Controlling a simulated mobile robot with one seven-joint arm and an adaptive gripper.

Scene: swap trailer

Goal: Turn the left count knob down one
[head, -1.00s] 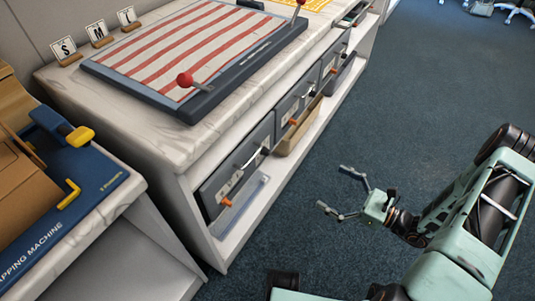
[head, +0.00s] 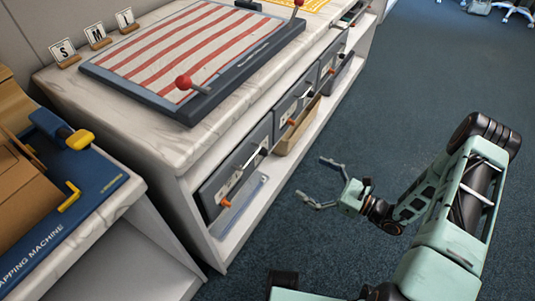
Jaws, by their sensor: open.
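Dark grey front units line the side of the marble-topped counter. The leftmost unit (head: 208,197) has a small orange knob (head: 225,203) low on its face, a pale label and a light handle. The middle unit has a similar orange knob (head: 291,122). No count marking is readable, and I cannot tell for sure which knob is the count knob. My gripper (head: 311,178) is open and empty over the floor, right of the leftmost unit. Its fingers point left toward the counter front and appear apart from it.
A striped board (head: 190,50) with red ball-topped levers (head: 184,82) lies on the counter (head: 160,147). A lower shelf holds a clear tray (head: 243,205) and a tan bin (head: 297,133). A blue wrapping machine (head: 85,195) stands at left.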

